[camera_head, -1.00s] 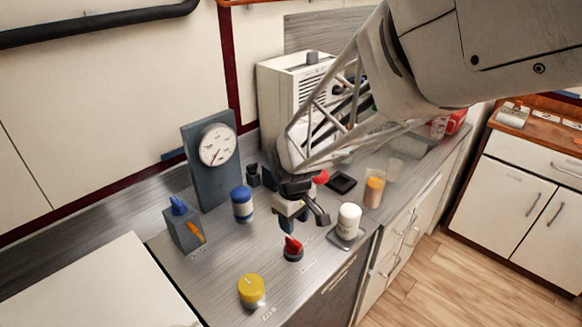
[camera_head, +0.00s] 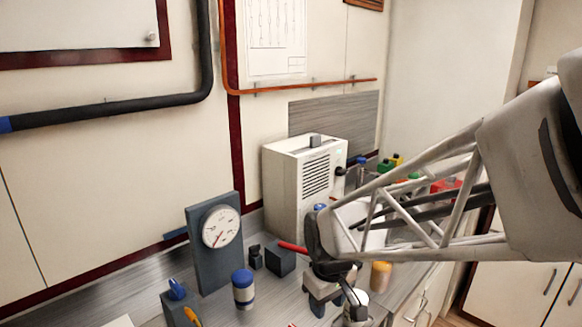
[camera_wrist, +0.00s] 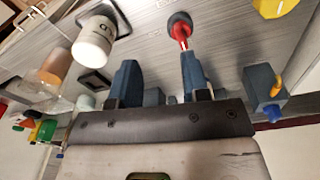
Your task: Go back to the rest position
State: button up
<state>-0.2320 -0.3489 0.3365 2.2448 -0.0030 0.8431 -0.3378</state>
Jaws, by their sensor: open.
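My gripper (camera_wrist: 158,82) is open in the wrist view, with its two blue-grey fingers apart and nothing between them. In the head view my gripper (camera_head: 335,300) hangs over the counter at the lower middle. A red-topped knob (camera_wrist: 181,32) shows just beyond the right finger in the wrist view; whether they touch I cannot tell. A white jar (camera_wrist: 93,40) stands on a dark square pad left of the fingers. In the head view the jar (camera_head: 356,302) is partly hidden behind my gripper.
A grey gauge panel (camera_head: 213,262) and a blue-capped jar (camera_head: 243,290) stand left of my gripper. A white vented box (camera_head: 290,195) stands behind it. An orange-capped jar (camera_head: 380,277) is to its right. The wall above the counter carries a dark pipe (camera_head: 120,108).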

jog(key=s+d+r+m+t, duration=0.1)
jog(key=s+d+r+m, duration=0.2)
jog(key=s, duration=0.4)
jog(key=s+d+r+m, duration=0.3)
jog(key=s+d+r, duration=0.2)
jog(key=s+d, duration=0.3)
jog(key=shift+s+m+t, duration=0.3)
jog(key=shift+m+t, duration=0.1)
